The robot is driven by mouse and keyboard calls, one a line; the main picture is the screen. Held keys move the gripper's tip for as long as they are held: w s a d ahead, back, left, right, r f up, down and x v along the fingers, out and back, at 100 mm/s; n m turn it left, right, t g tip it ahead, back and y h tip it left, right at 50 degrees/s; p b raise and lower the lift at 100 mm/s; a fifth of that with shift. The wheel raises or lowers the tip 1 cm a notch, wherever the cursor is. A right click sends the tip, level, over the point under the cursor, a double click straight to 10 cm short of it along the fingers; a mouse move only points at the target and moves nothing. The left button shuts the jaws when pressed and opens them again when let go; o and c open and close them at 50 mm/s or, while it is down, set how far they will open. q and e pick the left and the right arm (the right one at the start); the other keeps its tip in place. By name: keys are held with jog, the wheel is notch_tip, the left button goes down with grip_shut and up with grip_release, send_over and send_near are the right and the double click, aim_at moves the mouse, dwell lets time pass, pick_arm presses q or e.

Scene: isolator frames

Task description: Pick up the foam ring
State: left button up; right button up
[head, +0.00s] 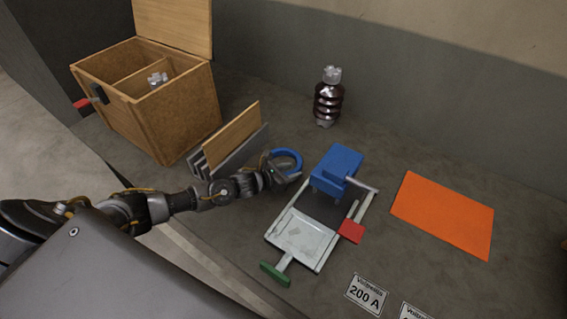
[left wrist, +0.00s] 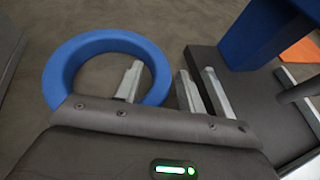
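The blue foam ring (head: 288,155) lies on the dark bench top, left of the blue block on the frame. It also shows in the left wrist view (left wrist: 99,41) as a thick round band. My left gripper (head: 284,172) is at the ring's near side. In the left wrist view the left gripper (left wrist: 160,74) is open, with one finger inside the ring and one outside its right side. The band runs between the fingers with gaps visible. The near part of the ring is hidden behind my gripper body. My right gripper is not in view.
A metal frame (head: 302,237) with a blue block (head: 336,171), red tab and green handle stands close right of the ring. Upright plates (head: 232,143) stand close left. A wooden box (head: 165,113), a dark insulator (head: 328,98) and an orange sheet (head: 444,214) are farther off.

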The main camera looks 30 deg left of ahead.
pick_arm(q)
grip_shut()
dwell(0.4)
jog(key=shift+r, duration=0.55)
notch_tip(320, 180, up, 2)
jog(key=shift+s+a+r, duration=0.1)
jog(key=shift+s+r, duration=0.05)
jog(key=shift+r, duration=0.1)
jog(key=w+d+r+b+v, duration=0.1)
jog(key=r+b+v, duration=0.1)
jog(key=v, duration=1.4)
jog(key=shift+s+r, duration=0.2)
jog(key=shift+r, duration=0.45)
